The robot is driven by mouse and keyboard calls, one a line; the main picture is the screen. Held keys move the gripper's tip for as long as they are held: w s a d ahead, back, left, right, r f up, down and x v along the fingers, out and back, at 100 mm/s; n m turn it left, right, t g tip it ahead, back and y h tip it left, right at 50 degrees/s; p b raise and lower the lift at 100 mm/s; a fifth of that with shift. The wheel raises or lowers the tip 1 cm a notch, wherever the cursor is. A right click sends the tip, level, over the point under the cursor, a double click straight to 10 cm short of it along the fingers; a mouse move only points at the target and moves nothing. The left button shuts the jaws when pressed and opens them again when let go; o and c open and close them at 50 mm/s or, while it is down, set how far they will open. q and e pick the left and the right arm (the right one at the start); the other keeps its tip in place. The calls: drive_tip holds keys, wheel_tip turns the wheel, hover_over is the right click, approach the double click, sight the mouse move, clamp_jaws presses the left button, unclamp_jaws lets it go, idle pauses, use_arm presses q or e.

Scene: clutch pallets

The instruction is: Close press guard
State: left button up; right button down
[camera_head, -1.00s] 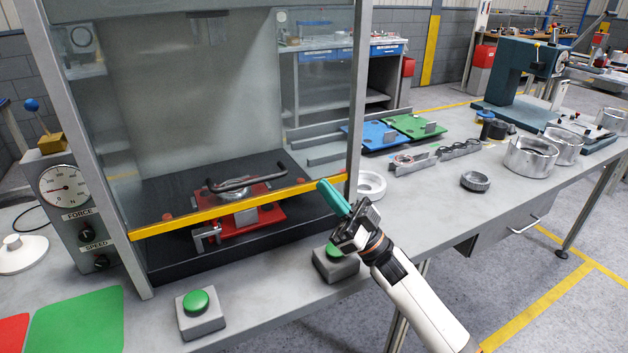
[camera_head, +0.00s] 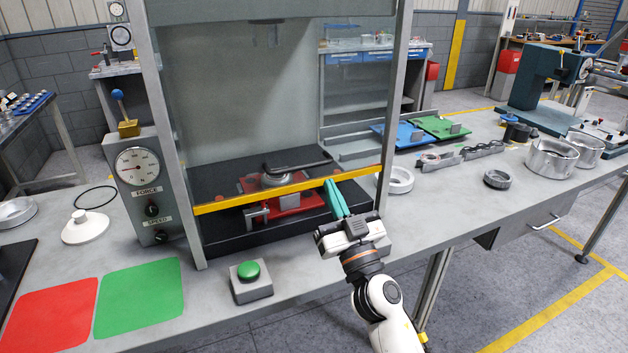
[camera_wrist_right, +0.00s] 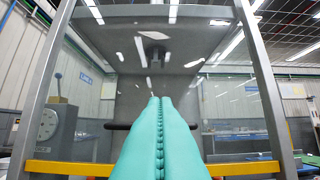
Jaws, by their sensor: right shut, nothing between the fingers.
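The press guard is a clear panel with a yellow bottom bar (camera_head: 250,197) and a dark handle (camera_head: 298,168). The bar spans the press opening low down, in front of the red pallet (camera_head: 296,203). Whether a gap remains beneath it is hard to tell. My right gripper (camera_head: 334,197) is shut and empty, its teal fingers pointing up at the right part of the bar; contact is unclear. In the right wrist view the fingers (camera_wrist_right: 156,105) rise in front of the panel, hiding the middle of the yellow bar (camera_wrist_right: 70,168) and handle (camera_wrist_right: 118,126). My left gripper is out of view.
A green button box (camera_head: 251,281) stands at the bench front. The gauge box (camera_head: 141,180) is left of the press. A white ring (camera_head: 400,180) and blue (camera_head: 392,134) and green (camera_head: 440,126) pallets lie to the right. Red and green mats lie front left.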

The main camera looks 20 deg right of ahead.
use_arm(q)
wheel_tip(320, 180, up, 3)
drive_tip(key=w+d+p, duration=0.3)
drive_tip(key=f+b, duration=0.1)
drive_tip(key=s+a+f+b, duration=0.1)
drive_tip(key=b, duration=0.1)
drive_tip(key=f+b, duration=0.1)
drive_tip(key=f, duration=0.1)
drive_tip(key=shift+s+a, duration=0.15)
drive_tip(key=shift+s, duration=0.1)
use_arm(e)
drive_tip(key=w, duration=0.9)
drive_tip(key=shift+r, duration=0.3)
drive_tip(key=shift+w, duration=0.1)
